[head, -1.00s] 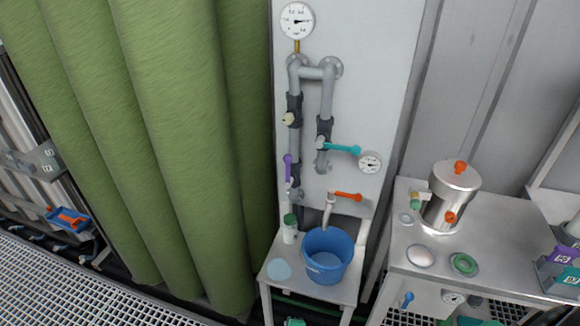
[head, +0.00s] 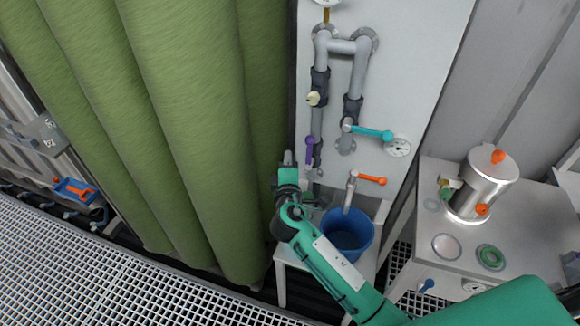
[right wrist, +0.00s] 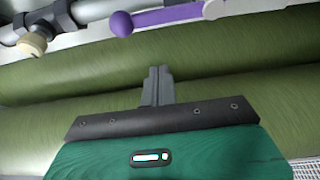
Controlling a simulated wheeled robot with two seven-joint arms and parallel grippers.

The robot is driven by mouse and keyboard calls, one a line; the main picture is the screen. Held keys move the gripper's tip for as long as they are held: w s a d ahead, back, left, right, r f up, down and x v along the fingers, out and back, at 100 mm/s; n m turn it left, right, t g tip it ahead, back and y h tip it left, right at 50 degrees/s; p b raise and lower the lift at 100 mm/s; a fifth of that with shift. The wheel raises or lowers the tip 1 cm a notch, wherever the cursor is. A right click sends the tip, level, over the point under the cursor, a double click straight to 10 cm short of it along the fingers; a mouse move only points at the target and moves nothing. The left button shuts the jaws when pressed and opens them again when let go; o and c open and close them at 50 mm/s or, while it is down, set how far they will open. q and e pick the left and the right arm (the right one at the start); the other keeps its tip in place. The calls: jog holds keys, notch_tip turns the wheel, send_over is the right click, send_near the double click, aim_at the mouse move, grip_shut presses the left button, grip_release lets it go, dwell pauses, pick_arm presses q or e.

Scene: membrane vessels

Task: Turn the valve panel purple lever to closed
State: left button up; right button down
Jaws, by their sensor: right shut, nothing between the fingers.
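The purple lever (head: 310,150) stands upright along the left pipe of the valve panel (head: 400,65). In the right wrist view the purple lever (right wrist: 165,16) lies across the top edge, with a round knob at its left end. My right gripper (head: 288,158) is just left of the lever and a little below it, apart from it in the picture. In the right wrist view its fingers (right wrist: 158,82) are together, with nothing between them, pointing toward the lever. My left gripper is not in view.
A teal lever (head: 372,133) and an orange lever (head: 371,180) stick out right of the purple one. A blue bucket (head: 347,240) stands on the small table below, partly behind my right arm.

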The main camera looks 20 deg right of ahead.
aim_at(309, 154)
jog(key=d+p, duration=0.1)
jog(key=w+d, duration=0.1)
jog(key=d, duration=0.1)
jog(key=d+p, duration=0.1)
jog(key=shift+w+d+p, duration=0.15)
jog(key=shift+w+p, duration=0.15)
jog(key=shift+p, duration=0.05)
jog(key=shift+f, duration=0.1)
